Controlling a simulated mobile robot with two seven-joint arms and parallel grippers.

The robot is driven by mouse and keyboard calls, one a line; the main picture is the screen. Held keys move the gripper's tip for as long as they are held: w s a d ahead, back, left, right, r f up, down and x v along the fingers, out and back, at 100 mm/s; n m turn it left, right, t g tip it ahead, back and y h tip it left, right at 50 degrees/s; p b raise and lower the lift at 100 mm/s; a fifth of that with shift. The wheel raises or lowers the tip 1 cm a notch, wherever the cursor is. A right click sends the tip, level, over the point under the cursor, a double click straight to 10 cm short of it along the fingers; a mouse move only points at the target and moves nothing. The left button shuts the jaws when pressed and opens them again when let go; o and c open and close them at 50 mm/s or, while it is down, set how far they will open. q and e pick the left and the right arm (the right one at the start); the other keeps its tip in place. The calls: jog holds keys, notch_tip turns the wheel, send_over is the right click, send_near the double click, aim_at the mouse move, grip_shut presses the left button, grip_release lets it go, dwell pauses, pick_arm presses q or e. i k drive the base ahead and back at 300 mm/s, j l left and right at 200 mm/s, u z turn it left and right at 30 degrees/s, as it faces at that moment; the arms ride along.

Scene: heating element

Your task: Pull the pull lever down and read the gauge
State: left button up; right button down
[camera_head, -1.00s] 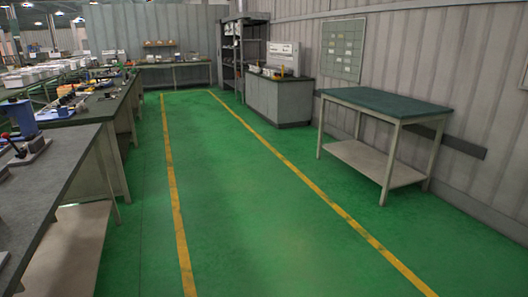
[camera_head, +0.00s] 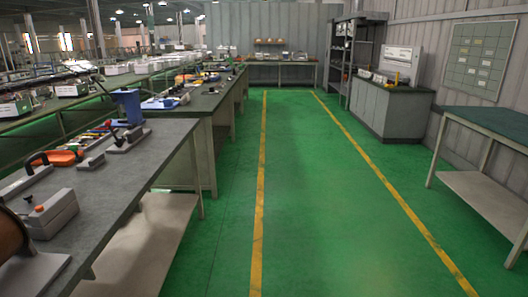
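I cannot pick out the pull lever or the gauge for sure. A grey box with an orange-red knob (camera_head: 50,213) sits close to the near edge of the bench. Neither of my grippers is in view.
A green aisle floor (camera_head: 315,200) between yellow lines is clear. More benches (camera_head: 215,100) run along the left. A grey cabinet (camera_head: 385,110), a shelf rack (camera_head: 355,50) and a green-topped table (camera_head: 495,122) stand on the right. A brown round object (camera_head: 12,235) is at the lower left.

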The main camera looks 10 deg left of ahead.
aim_at(112, 132)
jog(key=i+u, duration=0.8)
jog(key=u, duration=0.15)
jog(key=i+l+u, duration=0.3)
jog(key=u, duration=0.15)
jog(key=i+l+u, duration=0.65)
jog(key=l+u, duration=0.3)
jog(key=i+l+u, duration=0.15)
jog(key=l+u, duration=0.15)
jog(key=i+l+u, duration=0.1)
jog(key=l+u, duration=0.15)
jog(key=l, duration=0.3)
jog(key=l+u, duration=0.3)
jog(key=l, duration=0.15)
jog(key=i+l, duration=0.05)
